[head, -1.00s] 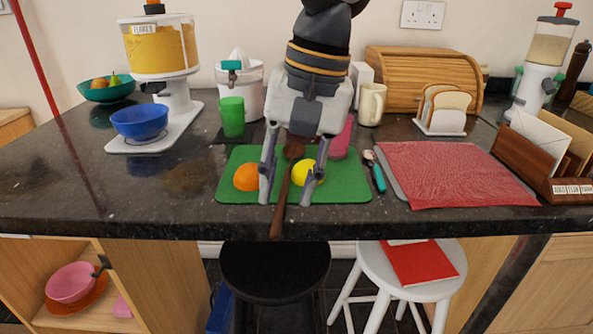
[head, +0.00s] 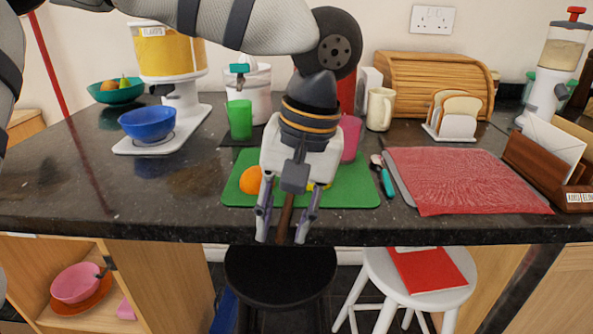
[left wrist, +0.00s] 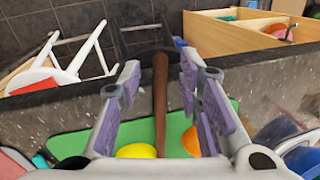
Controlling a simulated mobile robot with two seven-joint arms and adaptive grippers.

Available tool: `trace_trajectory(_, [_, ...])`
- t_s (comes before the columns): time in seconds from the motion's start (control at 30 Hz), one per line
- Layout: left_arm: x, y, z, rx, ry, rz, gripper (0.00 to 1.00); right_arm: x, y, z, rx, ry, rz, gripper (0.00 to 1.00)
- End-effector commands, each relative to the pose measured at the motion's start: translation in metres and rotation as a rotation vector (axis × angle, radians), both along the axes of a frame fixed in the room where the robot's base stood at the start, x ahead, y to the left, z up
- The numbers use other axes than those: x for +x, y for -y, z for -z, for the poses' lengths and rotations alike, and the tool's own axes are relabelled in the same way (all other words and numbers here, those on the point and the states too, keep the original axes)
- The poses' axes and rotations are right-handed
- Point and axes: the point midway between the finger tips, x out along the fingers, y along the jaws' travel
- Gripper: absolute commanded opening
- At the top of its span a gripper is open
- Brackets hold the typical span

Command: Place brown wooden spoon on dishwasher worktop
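The brown wooden spoon (head: 284,222) lies on the green board (head: 352,195) with its handle pointing to the front edge of the dark worktop (head: 120,210). My left gripper (head: 284,241) reaches down over it, with one finger on each side of the handle. In the left wrist view the spoon's handle (left wrist: 160,105) runs between the fingers of the left gripper (left wrist: 158,85), with gaps on both sides. The gripper is open. The spoon's head is hidden behind the gripper in the head view. My right gripper is not in view. I cannot tell which worktop part is the dishwasher's.
An orange (head: 251,180) and a mostly hidden lemon (left wrist: 137,151) flank the spoon on the board. A teal-handled utensil (head: 386,180) and red cloth (head: 465,180) lie right. A green cup (head: 239,119) and pink cup (head: 350,138) stand behind. Worktop at left front is clear.

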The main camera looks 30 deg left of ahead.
Motion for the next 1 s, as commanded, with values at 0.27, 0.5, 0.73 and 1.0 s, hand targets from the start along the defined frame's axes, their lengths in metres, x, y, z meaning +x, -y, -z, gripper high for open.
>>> trace_trajectory(0.27, [-0.0004,-0.0003,0.0012,0.001,0.0,-0.001,0.32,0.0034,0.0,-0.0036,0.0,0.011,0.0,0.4])
trace_trajectory(0.5, [-0.0001,0.0,0.003,0.0,0.0,0.0,0.32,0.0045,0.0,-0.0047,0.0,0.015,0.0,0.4])
trace_trajectory(0.73, [-0.0002,-0.0002,0.0032,0.0,0.0,0.0,0.09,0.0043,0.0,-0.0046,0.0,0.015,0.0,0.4])
trace_trajectory(1.0, [-0.0001,-0.0001,0.0031,0.0,0.0,0.0,0.0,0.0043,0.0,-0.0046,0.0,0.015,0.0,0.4])
